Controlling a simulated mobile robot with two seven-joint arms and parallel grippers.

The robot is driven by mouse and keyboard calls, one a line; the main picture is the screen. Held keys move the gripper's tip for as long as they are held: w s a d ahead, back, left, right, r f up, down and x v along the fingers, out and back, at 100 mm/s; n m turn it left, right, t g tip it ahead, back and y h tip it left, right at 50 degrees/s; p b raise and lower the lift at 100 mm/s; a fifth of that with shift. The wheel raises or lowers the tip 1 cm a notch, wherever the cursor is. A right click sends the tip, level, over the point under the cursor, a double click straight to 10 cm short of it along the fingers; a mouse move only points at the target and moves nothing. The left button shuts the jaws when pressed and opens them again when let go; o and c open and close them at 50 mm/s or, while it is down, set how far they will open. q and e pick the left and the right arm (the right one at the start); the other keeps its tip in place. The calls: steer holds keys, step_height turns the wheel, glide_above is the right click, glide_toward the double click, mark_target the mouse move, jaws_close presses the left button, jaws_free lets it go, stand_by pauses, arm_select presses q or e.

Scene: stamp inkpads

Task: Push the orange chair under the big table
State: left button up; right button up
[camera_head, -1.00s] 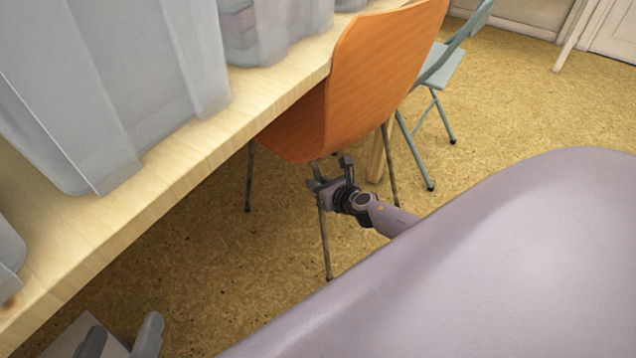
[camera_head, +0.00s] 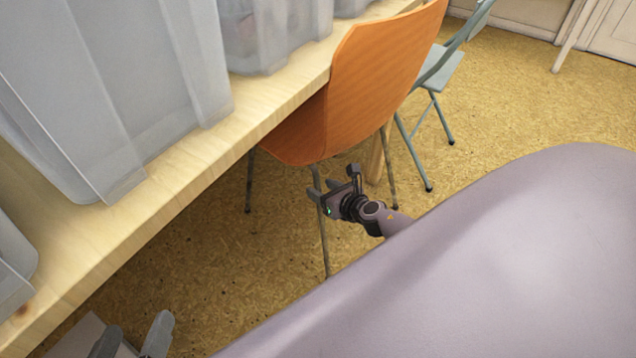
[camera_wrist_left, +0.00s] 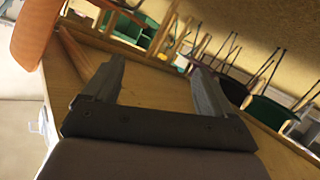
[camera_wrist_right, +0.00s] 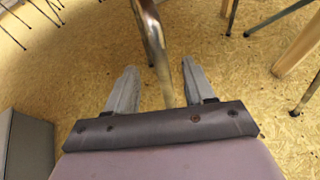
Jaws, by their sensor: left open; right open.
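The orange chair (camera_head: 378,85) stands at the long edge of the big wooden table (camera_head: 185,160) in the head view. Its backrest rises outside the edge, and part of its seat is hidden by the tabletop. My right gripper (camera_head: 335,182) is open, low beside the chair's near metal leg (camera_head: 322,235). In the right wrist view a metal leg (camera_wrist_right: 153,45) runs down between the open fingers; contact cannot be told. My left gripper (camera_head: 133,342) is open and empty at the bottom left, by the table. In the left wrist view an orange panel (camera_wrist_left: 36,30) shows at upper left.
Grey translucent bins (camera_head: 120,95) stand on the table. A blue-grey folding chair (camera_head: 437,75) stands just beyond the orange chair. The floor (camera_head: 540,110) at the right is clear. Several stacked chairs and a green seat (camera_wrist_left: 270,112) show in the left wrist view.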

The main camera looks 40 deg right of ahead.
steer(key=v, duration=0.2)
steer(key=shift+s+r+p, duration=0.25)
steer(key=shift+p, duration=0.15)
steer(key=shift+s+a+r, duration=0.1)
steer(key=shift+s+r, duration=0.1)
steer(key=shift+s, duration=0.5)
